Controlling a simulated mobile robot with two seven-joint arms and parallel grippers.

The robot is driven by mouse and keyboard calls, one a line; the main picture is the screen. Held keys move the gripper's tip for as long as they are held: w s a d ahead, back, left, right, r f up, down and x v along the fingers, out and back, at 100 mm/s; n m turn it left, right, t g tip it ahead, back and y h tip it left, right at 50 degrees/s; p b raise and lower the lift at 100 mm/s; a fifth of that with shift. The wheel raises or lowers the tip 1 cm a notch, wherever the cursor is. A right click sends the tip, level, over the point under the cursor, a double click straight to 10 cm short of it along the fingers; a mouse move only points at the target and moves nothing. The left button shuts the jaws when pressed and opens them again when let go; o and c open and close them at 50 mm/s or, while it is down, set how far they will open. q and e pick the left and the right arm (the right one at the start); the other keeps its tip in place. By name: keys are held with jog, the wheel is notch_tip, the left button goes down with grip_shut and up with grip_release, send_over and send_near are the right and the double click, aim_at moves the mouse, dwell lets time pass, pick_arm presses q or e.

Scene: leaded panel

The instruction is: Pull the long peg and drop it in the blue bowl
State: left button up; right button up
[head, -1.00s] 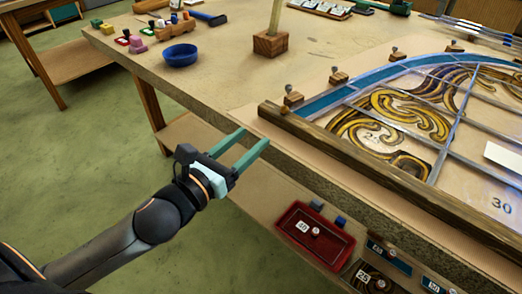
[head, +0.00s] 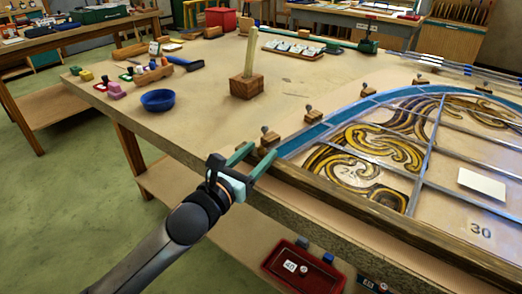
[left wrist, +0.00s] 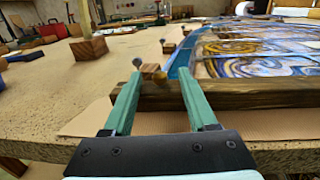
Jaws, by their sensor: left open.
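A long pale peg (head: 252,52) stands upright in a square wooden block (head: 246,87) on the workbench. The block also shows in the left wrist view (left wrist: 88,50), with the peg rising from it. The blue bowl (head: 158,100) sits near the bench's left edge, left of the block; its inside looks empty. My left gripper (head: 259,154) is open and empty at the near corner of the panel's wooden frame. In the left wrist view its fingers (left wrist: 160,78) point at a small wooden block with a round-headed pin, which lies beyond them. My right gripper is out of view.
The leaded panel (head: 375,150) fills the bench's right side, with small pinned blocks along its curved edge. Stamps, a wooden rack (head: 153,75) and a blue-headed hammer (head: 185,63) lie behind the bowl. Bench between bowl and block is clear. A red tray (head: 303,268) sits below.

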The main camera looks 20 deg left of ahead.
pick_arm(q)
jog(key=shift+x, duration=0.9)
grip_shut()
jog(key=c, duration=0.7)
grip_release()
grip_shut()
